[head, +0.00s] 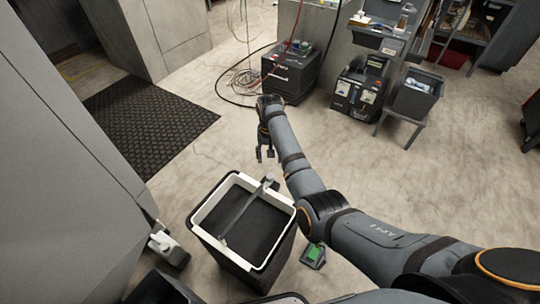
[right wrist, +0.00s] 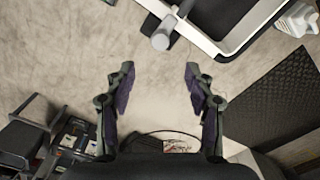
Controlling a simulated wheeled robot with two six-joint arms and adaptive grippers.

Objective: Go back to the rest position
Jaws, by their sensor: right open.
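My right arm reaches in from the lower right of the head view, and its gripper (head: 265,152) hangs above the floor just beyond the white-rimmed bin. In the right wrist view the two fingers of the right gripper (right wrist: 157,88) stand wide apart with nothing between them but floor. My left gripper is not in either view.
A dark bin with a white rim (head: 203,214) and a grey bar across it stands close by the right arm. A black mat (head: 150,120) lies at left. A black box (head: 290,72) with cables and a small stand (head: 397,115) are farther back. Open floor lies at right.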

